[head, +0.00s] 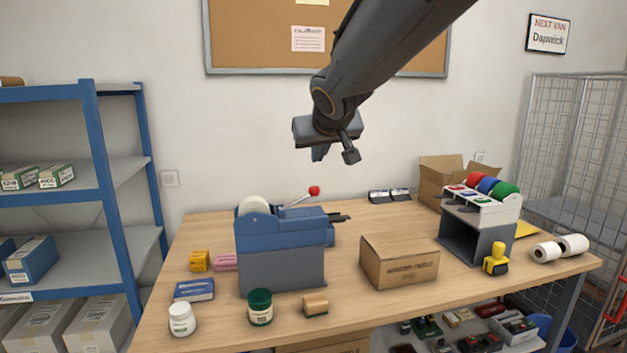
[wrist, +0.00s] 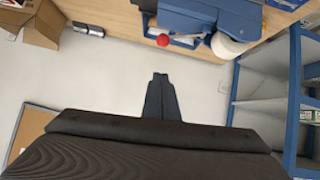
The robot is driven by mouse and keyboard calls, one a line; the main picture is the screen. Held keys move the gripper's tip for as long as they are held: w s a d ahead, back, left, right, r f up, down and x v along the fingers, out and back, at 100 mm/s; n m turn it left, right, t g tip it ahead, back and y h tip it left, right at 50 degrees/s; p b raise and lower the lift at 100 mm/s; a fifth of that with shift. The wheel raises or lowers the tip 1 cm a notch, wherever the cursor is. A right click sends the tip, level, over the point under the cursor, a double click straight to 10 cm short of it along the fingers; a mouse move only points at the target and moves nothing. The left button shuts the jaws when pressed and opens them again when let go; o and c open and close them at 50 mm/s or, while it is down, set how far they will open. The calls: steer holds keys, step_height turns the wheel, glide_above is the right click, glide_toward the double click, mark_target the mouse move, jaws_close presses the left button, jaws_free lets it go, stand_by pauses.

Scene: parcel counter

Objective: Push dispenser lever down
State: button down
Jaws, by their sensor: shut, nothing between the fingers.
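The dispenser (head: 281,255) is a blue-topped grey box on the counter, with a white tape roll on its left end. Its lever (head: 296,201) is a thin metal rod slanting up to the right, ending in a red ball (head: 314,190). In the wrist view the red ball (wrist: 163,40) lies just beyond my fingertips in the picture, beside the blue dispenser top (wrist: 209,17). My gripper (head: 320,154) is in the air above the ball, apart from it. Its fingers (wrist: 160,76) are together and empty.
A cardboard box (head: 399,263) stands right of the dispenser, with a tape rack (head: 478,223) beyond it. A green jar (head: 260,307), a white bottle (head: 182,319) and a blue box (head: 194,290) stand around its front. A blue shelf (head: 107,185) is at the left.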

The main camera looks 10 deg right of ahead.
steer(key=w+f+b, duration=0.3)
steer(key=w+f, duration=0.3)
steer(key=f, duration=0.2)
steer(key=shift+w+d+f, duration=0.2)
steer(key=shift+w+d, duration=0.2)
steer(key=shift+d, duration=0.05)
